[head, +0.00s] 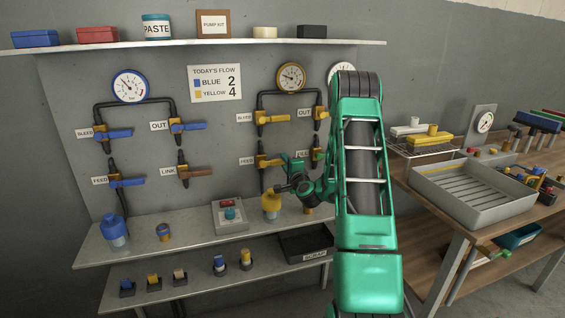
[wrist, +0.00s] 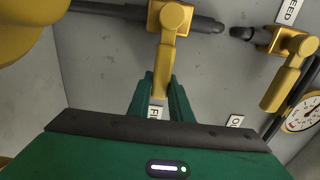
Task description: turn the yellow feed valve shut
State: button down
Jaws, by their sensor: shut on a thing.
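The exact contact at the tip is partly hidden by the gripper body.
The yellow bleed valve (head: 265,117) is above, and the yellow out valve (head: 320,114) is beside my arm. A yellow bottle (head: 271,203) stands on the shelf just below my gripper. A grey box (head: 230,228) stands left of it. Blue valves are further left.

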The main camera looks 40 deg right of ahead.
dwell(0.4)
jog(key=c, duration=1.6)
grip_release()
jog(key=shift+d, duration=0.1)
jog(key=shift+v, duration=5.3)
jog(key=shift+f, duration=0.1)
